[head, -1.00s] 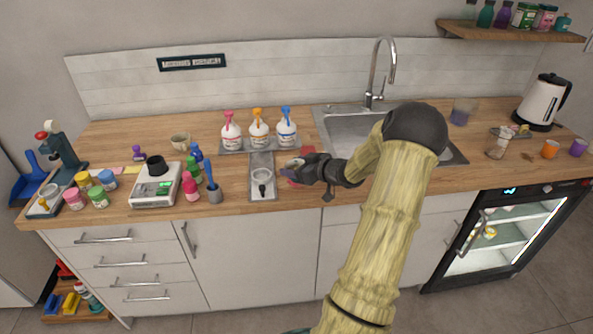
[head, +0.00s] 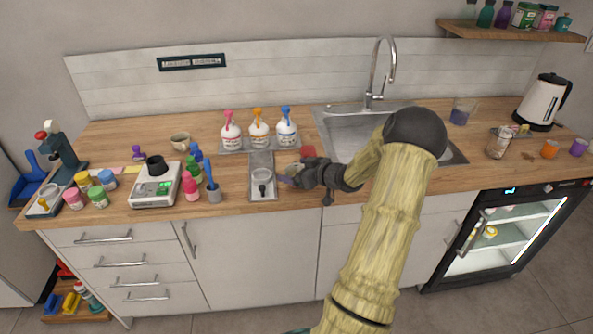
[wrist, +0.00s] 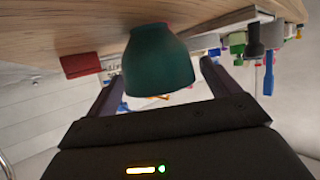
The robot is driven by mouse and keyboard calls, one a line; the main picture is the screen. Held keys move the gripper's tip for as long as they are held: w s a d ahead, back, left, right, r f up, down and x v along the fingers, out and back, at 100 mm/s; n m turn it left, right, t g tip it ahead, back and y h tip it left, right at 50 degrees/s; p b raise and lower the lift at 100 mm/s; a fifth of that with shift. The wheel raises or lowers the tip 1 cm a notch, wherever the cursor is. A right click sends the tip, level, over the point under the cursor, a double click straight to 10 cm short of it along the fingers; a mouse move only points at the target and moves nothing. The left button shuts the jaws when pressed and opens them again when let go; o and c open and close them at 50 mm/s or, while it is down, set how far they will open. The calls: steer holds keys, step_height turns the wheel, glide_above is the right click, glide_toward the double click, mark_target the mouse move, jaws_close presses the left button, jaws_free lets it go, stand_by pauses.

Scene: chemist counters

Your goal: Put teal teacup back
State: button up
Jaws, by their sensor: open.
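The teal teacup (wrist: 158,62) shows in the wrist view between the two fingers of my gripper (wrist: 163,72). The teal cup is mostly hidden there by my gripper.
A red item (head: 308,151) lies just behind my gripper. A grey tray (head: 263,195) is close on the left, with spray bottles (head: 259,134) behind it. The sink (head: 350,130) is at the back right.

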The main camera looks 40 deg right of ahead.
steer(key=v, duration=1.2)
steer(key=shift+a, duration=0.1)
steer(key=w+a+m+g+h, duration=0.1)
steer(key=w+a+g+h, duration=0.4)
steer(key=a, duration=0.9)
steer(key=s+a+g+y, duration=0.1)
steer(key=s+a+g, duration=0.2)
steer(key=s+a, duration=0.4)
steer(key=s+a+m+g+y, duration=0.1)
steer(key=s+a, duration=0.6)
steer(key=a, duration=0.7)
steer(key=shift+s+a+r+g+y, duration=0.2)
steer(key=shift+a+r+g+y, duration=0.1)
steer(key=shift+g, duration=0.6)
steer(key=shift+r, duration=0.1)
